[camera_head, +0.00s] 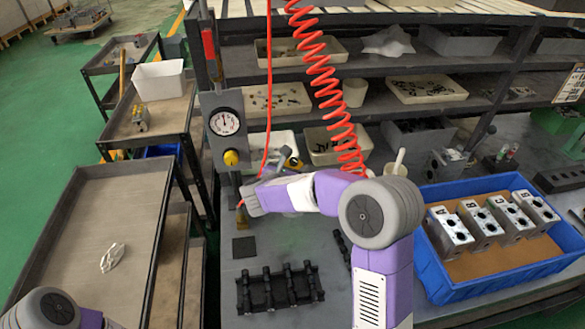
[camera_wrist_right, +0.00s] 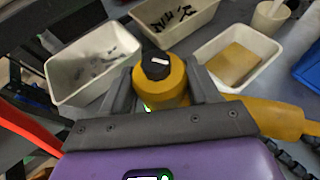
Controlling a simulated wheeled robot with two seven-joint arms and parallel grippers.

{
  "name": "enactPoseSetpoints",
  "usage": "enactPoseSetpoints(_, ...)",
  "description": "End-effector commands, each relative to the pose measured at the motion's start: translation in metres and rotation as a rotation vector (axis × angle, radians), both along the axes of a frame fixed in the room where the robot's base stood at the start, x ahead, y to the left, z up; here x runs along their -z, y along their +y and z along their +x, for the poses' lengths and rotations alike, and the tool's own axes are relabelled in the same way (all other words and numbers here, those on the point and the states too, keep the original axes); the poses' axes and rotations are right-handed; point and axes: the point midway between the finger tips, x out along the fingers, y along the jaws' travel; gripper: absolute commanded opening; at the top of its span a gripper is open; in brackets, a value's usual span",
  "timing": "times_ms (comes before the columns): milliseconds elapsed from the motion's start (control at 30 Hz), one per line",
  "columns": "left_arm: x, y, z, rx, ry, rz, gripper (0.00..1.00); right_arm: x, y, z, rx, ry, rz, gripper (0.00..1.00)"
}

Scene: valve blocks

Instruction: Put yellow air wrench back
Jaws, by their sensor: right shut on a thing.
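My right gripper (camera_head: 250,200) is over the back left of the workbench, near the gauge post, and is shut. In the right wrist view, its fingers (camera_wrist_right: 165,95) close on both sides of the yellow air wrench (camera_wrist_right: 172,88), a round yellow body with a black cap. A yellow part of it reaches to the right behind the finger (camera_wrist_right: 275,117). In the head view the wrench is mostly hidden by my gripper. My left gripper is out of view; only part of my left arm shows at the lower left.
A gauge (camera_head: 224,122) with a yellow knob (camera_head: 231,158) stands close behind my right gripper. A red coiled hose (camera_head: 322,80) hangs nearby. A black rack (camera_head: 280,288) lies on the bench. A blue tray (camera_head: 437,285) with several metal valve blocks (camera_head: 480,222) is at right. White bins (camera_wrist_right: 95,62) stand behind.

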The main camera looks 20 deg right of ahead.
Motion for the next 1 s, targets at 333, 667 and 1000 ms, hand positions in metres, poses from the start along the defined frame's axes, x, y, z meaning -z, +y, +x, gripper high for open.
enactPoseSetpoints(333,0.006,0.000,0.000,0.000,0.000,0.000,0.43,0.004,0.000,0.001,0.000,-0.008,-0.004,0.12)
enactPoseSetpoints(667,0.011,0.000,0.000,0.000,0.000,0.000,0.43,0.010,0.000,0.001,0.000,-0.008,-0.004,0.12)
enactPoseSetpoints(1000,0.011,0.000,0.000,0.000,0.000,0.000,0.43,0.010,0.000,0.001,0.000,-0.008,-0.004,0.68)
